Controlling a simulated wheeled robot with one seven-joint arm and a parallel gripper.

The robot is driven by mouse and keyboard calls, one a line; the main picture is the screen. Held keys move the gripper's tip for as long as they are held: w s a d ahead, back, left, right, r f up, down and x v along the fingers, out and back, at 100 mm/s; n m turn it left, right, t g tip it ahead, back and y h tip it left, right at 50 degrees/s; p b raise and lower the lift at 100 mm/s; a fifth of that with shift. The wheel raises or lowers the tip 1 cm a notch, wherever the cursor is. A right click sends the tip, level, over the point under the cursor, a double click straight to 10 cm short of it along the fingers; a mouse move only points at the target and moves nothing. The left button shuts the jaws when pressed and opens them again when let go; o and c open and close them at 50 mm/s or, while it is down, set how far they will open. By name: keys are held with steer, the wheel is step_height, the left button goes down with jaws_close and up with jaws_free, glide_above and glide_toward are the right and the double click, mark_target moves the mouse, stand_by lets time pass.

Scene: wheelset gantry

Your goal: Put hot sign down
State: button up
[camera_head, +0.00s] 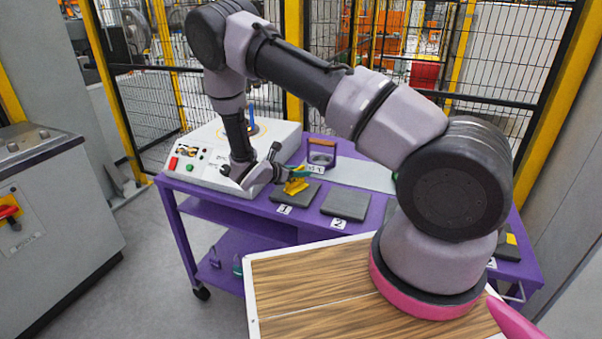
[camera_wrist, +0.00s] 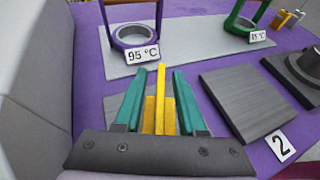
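The hot sign (camera_head: 296,186) is a small yellow piece at the end of my arm, over the dark pad marked 1 in the head view. In the wrist view the yellow hot sign (camera_wrist: 161,112) stands between the two teal fingers of my gripper (camera_wrist: 158,98). My gripper (camera_head: 289,173) appears shut on it, with the fingers close on both sides. Whether the sign's foot touches the pad is hard to tell. Any writing on the sign is not visible.
The purple table (camera_head: 255,207) carries pad 2 (camera_head: 346,203) beside pad 1 (camera_head: 297,195). A ring with a handle (camera_wrist: 132,38), labelled 95 °C, and a green-framed ring (camera_wrist: 241,24) stand on a grey plate behind. A white control box (camera_head: 210,152) is at the left.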

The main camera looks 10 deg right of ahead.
steer(key=v, duration=1.1)
steer(key=s+d+r+m+g+y, duration=0.25)
steer(key=r+m, duration=0.25)
steer(key=r, duration=0.3)
steer(key=s+d+r+m+g+y, duration=0.25)
steer(key=d+r+m, duration=0.2)
steer(key=r, duration=0.35)
steer(key=s+d+r+m+g+y, duration=0.1)
steer(key=s+d+r+m, duration=0.25)
steer(key=r+m, duration=0.3)
steer(key=s+d+r+m+t+y, duration=0.1)
steer(key=s+r+m+t+y, duration=0.5)
steer(key=s+r+m, duration=0.6)
steer(key=s+r+y, duration=0.1)
steer(key=s+r, duration=0.3)
steer(key=r, duration=0.2)
steer(key=shift+d, duration=0.35)
